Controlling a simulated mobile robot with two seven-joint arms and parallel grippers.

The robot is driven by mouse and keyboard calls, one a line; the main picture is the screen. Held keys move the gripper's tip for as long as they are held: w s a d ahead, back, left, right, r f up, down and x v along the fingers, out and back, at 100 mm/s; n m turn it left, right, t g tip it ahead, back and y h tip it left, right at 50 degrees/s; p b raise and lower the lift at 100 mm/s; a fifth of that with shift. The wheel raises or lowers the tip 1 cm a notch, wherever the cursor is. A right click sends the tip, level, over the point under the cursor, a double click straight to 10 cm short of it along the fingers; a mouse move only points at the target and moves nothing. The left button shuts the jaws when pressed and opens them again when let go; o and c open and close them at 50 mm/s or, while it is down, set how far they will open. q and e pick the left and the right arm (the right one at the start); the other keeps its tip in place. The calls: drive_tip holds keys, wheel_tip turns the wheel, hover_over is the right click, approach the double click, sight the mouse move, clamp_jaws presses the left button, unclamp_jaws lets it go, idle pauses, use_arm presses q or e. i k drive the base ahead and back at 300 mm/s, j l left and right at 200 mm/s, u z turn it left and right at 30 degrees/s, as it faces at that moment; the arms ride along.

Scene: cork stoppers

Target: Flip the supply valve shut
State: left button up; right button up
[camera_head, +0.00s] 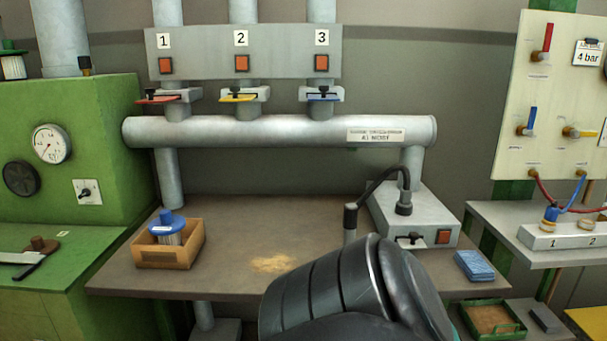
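A pale panel (552,95) at the right edge carries several lever valves. A red-handled valve (547,42) is at its top, with the handle pointing up. A blue-handled valve (530,122) below also has its handle up. A dark, rounded link of my own arm fills the bottom centre. Neither gripper shows.
Red and blue hoses run from the panel to a grey block (562,236) on a side shelf. The workbench (230,215) holds a wooden box (170,257), a grey switch unit (385,220) and blue cloths (474,266). A thick horizontal duct (260,132) crosses behind it.

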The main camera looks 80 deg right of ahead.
sight(529, 132)
drive_tip(key=z, duration=4.15)
